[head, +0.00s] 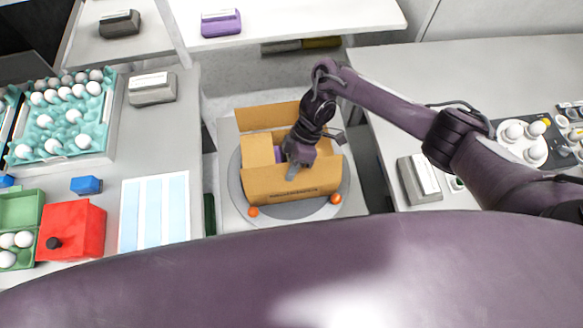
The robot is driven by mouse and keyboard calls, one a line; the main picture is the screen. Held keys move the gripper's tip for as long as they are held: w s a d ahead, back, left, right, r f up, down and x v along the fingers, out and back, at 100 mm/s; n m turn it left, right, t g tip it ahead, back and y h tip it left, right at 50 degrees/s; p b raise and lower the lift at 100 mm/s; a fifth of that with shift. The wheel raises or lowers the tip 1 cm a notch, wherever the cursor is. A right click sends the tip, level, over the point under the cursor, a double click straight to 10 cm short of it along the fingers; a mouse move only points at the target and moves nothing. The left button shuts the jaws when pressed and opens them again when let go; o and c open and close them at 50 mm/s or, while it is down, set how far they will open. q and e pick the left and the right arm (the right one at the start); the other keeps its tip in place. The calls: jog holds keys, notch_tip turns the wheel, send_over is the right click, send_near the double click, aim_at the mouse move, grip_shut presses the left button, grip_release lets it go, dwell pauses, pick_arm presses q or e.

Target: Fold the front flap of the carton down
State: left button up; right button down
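The brown cardboard carton (268,188) sits on a round grey turntable (238,199) in the middle of the head view. Its back flap (262,117) stands open at the far side, and a flap or panel (258,150) shows at the left. The front side faces me with a line of dark print; I cannot tell the front flap from the front wall. My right gripper (291,174) points down over the carton's front upper edge, seemingly near or touching it. Its fingers are too small to tell open or shut. Something purple shows inside the carton, partly hidden. My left gripper is not in view.
Two orange balls (335,198) (253,211) lie at the turntable's front edge. The left table holds a teal egg tray (106,112), a green egg carton (35,209), a red box (82,230) and a striped sheet (154,212). A grey-white box (420,178) stands at right.

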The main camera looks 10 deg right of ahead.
jog(key=c, duration=1.6)
grip_release()
jog(key=shift+c, duration=0.2)
jog(key=v, duration=0.8)
jog(key=shift+a, duration=0.15)
